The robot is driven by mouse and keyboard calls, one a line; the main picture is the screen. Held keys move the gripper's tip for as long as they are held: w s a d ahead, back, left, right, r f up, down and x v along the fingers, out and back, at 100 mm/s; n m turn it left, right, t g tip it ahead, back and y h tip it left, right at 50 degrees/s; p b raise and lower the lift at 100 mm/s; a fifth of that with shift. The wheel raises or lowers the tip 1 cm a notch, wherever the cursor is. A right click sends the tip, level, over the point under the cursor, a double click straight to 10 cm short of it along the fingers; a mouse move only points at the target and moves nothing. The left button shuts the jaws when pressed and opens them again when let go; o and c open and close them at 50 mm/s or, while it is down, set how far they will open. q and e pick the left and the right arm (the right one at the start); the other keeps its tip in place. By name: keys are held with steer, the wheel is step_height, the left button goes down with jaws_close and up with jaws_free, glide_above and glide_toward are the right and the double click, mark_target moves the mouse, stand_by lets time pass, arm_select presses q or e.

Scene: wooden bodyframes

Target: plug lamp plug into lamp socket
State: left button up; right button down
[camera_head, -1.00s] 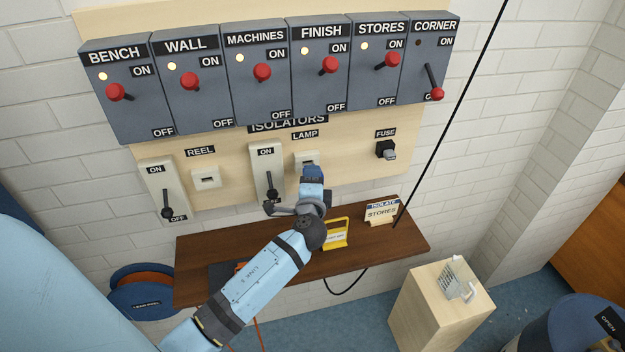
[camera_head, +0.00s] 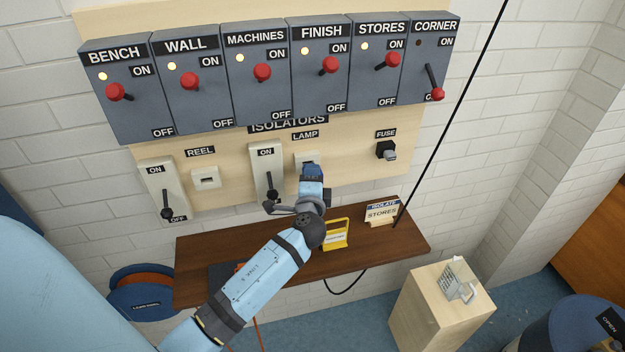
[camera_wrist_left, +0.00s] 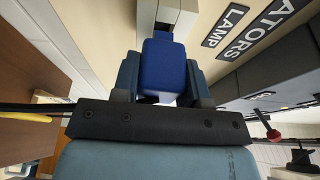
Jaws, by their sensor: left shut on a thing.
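The lamp socket (camera_head: 305,160) is a pale plate on the board under the LAMP label, and its lower part is hidden by my gripper. It also shows in the left wrist view (camera_wrist_left: 172,16), just ahead of the plug. The lamp plug (camera_wrist_left: 164,65) is blue and held between the fingers of my left gripper (camera_wrist_left: 160,80), which is shut on it. In the head view my left gripper (camera_head: 311,172) is right at the socket. The plug's front end lines up with the socket and appears to meet it; I cannot tell how deep it sits. My right gripper is out of view.
A switch (camera_head: 266,172) is just left of the socket, with the REEL socket (camera_head: 206,178) further left. A black fuse (camera_head: 386,150) is to the right. Below is a brown shelf (camera_head: 375,243) with a yellow holder (camera_head: 336,234) and a STORES sign (camera_head: 382,212).

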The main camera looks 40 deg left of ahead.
arm_select(q)
steer(key=shift+w+a, duration=0.7)
steer(key=shift+a, duration=0.1)
steer(key=o, duration=1.1)
steer(key=shift+s+d+f, duration=0.1)
steer(key=shift+s+d, duration=0.1)
steer(key=shift+s, duration=0.1)
steer(key=b+v, duration=0.3)
steer(key=v, duration=1)
